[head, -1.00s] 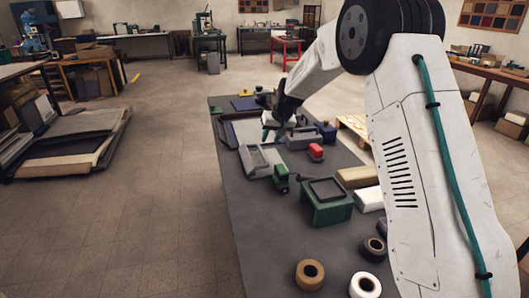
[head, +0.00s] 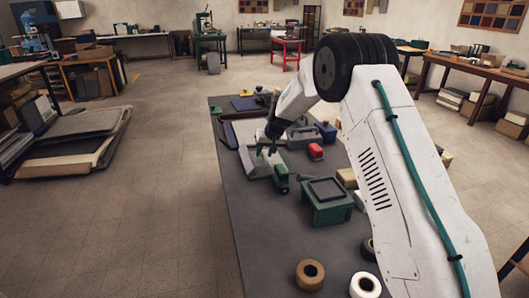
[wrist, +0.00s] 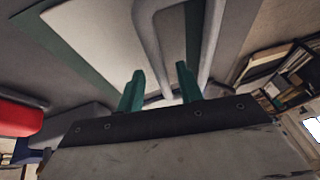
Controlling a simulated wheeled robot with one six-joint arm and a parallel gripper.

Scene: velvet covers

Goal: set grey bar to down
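A light grey fixture (head: 250,163) sits on the dark bench, partly hidden behind my gripper in the head view. In the wrist view a grey bar (wrist: 150,45), bent like a handle, runs down toward the fingers, with a second grey length (wrist: 213,40) to its right. My gripper (head: 266,151) is low over the fixture. In the wrist view its two teal fingers (wrist: 160,75) stand apart, with the lower part of the bar near the gap between them. I cannot tell whether they touch it.
A green box with a dark top (head: 327,203), a small green piece (head: 281,180) and a red block (head: 316,151) stand close by on the bench (head: 265,235). Tape rolls (head: 310,273) lie at the near end. The bench's left strip is clear.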

